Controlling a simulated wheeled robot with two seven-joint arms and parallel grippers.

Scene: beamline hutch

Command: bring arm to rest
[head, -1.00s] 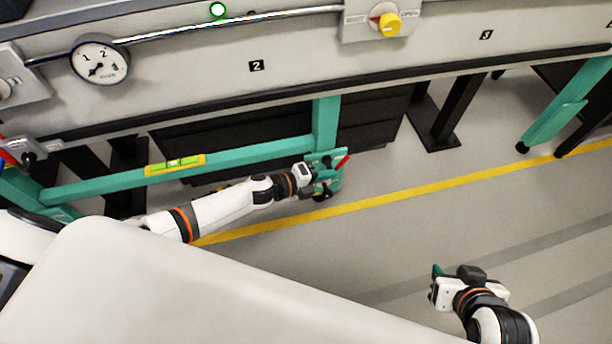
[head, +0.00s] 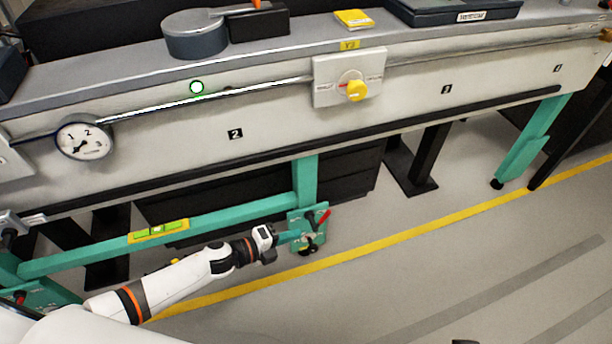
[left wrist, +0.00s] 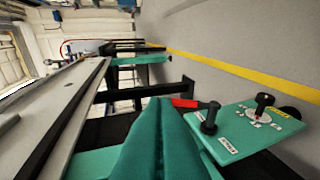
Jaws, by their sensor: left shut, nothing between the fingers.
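My left arm comes in at the lower left of the head view. Its gripper (head: 288,238) is at a teal plate (head: 296,218) with a red lever and black knobs, low on the bench frame. In the left wrist view the teal fingers (left wrist: 160,135) are together with nothing between them. The plate (left wrist: 262,135) is just right of them there, with the red lever (left wrist: 185,103) beyond the fingertips. I cannot tell whether they touch. Only a dark scrap at the bottom edge of the head view may be my right wrist; its fingers are out of view.
A long bench (head: 200,150) carries a gauge (head: 84,139) and a yellow knob panel (head: 348,77). A spirit level (head: 158,231) lies on the teal crossbar (head: 90,252). Teal and black legs stand below. Open floor (head: 430,270) with a yellow line is to the right.

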